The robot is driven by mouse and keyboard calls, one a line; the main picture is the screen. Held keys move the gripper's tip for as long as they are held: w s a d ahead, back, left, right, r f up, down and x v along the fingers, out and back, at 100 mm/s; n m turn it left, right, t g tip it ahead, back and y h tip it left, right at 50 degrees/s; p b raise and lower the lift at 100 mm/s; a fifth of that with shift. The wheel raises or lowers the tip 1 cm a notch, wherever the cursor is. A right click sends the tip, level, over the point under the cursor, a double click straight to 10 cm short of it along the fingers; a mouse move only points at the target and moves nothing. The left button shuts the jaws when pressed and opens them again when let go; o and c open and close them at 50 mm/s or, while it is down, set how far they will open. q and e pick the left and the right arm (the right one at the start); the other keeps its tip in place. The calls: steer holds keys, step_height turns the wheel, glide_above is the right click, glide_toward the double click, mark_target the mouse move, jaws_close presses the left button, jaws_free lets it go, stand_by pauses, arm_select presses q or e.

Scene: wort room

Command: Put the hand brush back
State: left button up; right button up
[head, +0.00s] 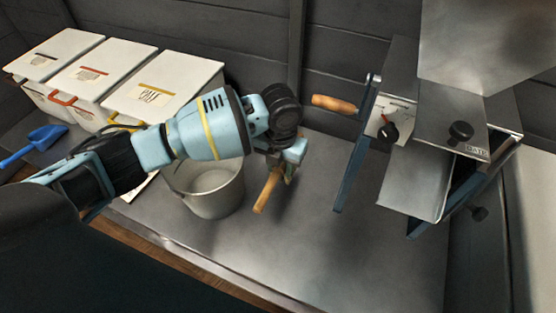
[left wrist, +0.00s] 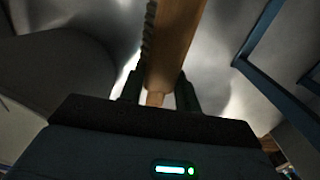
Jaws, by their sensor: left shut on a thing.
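The hand brush (head: 267,190) has a wooden handle or back and shows below my left gripper in the head view. My left gripper (head: 287,166) is shut on it, to the right of the grey bucket and over the metal worktop. In the left wrist view the brush (left wrist: 174,45) runs up between the two fingers, with a dark bristle-like edge along its left side. My left gripper (left wrist: 158,95) partly hides its near end. I cannot tell whether the brush touches the worktop. My right gripper is not in view.
A grey bucket (head: 216,192) stands just left of the brush. A mill (head: 425,140) with blue legs and a wooden crank handle (head: 334,104) stands at the right. White lidded bins (head: 165,85) and a blue scoop (head: 36,143) are at the left. The worktop (head: 310,240) is clear in front.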

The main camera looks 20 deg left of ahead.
mark_target(280, 179)
arm_select(q)
steer(key=shift+f, duration=0.1)
steer(key=shift+f+b, duration=0.4)
steer(key=shift+b, duration=0.05)
step_height(280, 179, down, 3)
steer(key=b, duration=0.2)
steer(key=shift+r+b, duration=0.15)
steer(key=shift+b, duration=0.2)
steer(key=shift+f+b, duration=1.45)
steer(key=shift+b, duration=0.05)
steer(key=o, duration=1)
